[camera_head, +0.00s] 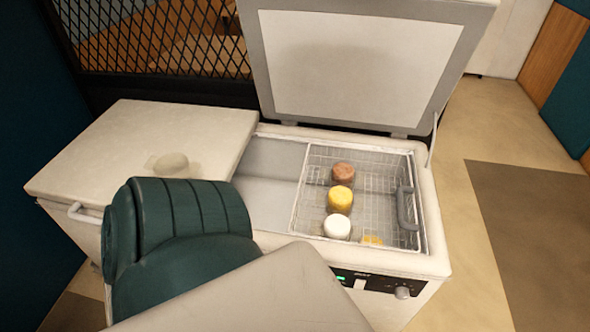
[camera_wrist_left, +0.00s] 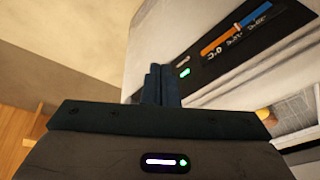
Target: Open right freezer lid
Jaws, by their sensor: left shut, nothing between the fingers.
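The right freezer lid (camera_head: 360,65) stands raised, tilted back behind the right half of the chest freezer (camera_head: 432,250), and that compartment is uncovered. The left lid (camera_head: 140,150) lies shut. In the left wrist view my left gripper (camera_wrist_left: 160,85) is shut and empty, with its fingers beside the freezer's front control panel (camera_wrist_left: 235,40). Whether they touch the freezer cannot be told. In the head view a teal and white part of my arm covers the front middle of the freezer, and no fingers show. My right gripper is in neither view.
Inside the open compartment, a wire basket (camera_head: 375,165) with a grey handle (camera_head: 407,208) holds a brown-topped tub (camera_head: 343,172), a yellow one (camera_head: 341,198) and a white one (camera_head: 337,226). A dark mesh partition (camera_head: 165,40) stands behind. Floor to the right is clear.

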